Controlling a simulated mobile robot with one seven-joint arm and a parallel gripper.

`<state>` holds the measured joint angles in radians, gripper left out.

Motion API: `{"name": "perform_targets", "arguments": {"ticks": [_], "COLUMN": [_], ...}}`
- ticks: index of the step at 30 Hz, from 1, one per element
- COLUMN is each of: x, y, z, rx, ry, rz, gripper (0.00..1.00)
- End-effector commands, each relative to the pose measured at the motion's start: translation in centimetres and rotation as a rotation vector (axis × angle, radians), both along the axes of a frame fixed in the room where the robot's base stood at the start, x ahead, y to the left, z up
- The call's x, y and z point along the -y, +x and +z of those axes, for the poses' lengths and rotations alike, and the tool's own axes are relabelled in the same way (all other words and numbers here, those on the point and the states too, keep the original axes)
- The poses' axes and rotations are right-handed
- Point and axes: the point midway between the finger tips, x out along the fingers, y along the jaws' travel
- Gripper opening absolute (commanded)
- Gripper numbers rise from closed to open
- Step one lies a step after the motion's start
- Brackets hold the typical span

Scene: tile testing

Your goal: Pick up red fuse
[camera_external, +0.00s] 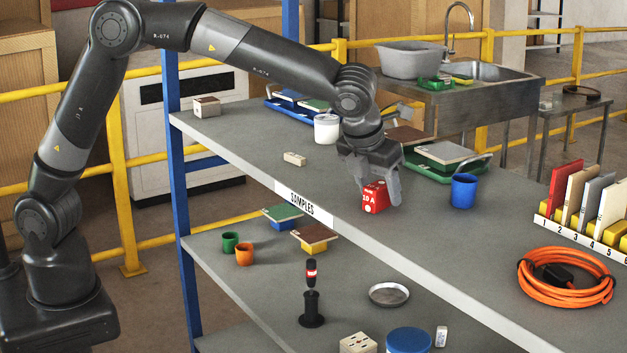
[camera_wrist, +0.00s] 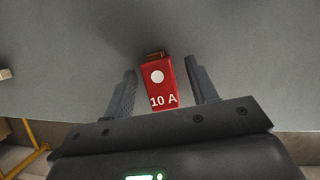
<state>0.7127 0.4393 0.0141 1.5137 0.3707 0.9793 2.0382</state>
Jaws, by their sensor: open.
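The red fuse (camera_external: 375,197) is a small block marked "10 A" with a white dot. It stands on the upper grey shelf near its front edge. It also shows in the wrist view (camera_wrist: 160,82), between the two fingers with a gap on each side. My gripper (camera_external: 380,180) is over the fuse with its fingers down beside it. In the wrist view my gripper (camera_wrist: 162,88) is open, and neither finger visibly touches the fuse. Part of the fuse is hidden behind my gripper in the external view.
A blue cup (camera_external: 464,191) stands right of the fuse. A small beige block (camera_external: 295,159) lies to the left, and a white cup (camera_external: 327,129) stands behind. A green tray (camera_external: 436,171) is behind my gripper. An orange cable coil (camera_external: 566,290) lies at the right. Bare shelf surrounds the fuse.

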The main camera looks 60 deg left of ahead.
Motion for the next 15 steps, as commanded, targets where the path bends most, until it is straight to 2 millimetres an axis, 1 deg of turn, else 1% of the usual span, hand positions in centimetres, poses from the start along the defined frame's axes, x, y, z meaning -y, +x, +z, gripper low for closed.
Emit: {"name": "perform_targets", "arguments": {"ticks": [6,15], "x": [0.01,0.0], "y": [0.05,0.04], "z": [-0.12,-0.1], "rx": [0.001,0.0], "ry": [-0.001,-0.001], "rz": [0.0,0.0], "gripper": [0.53,0.28]}}
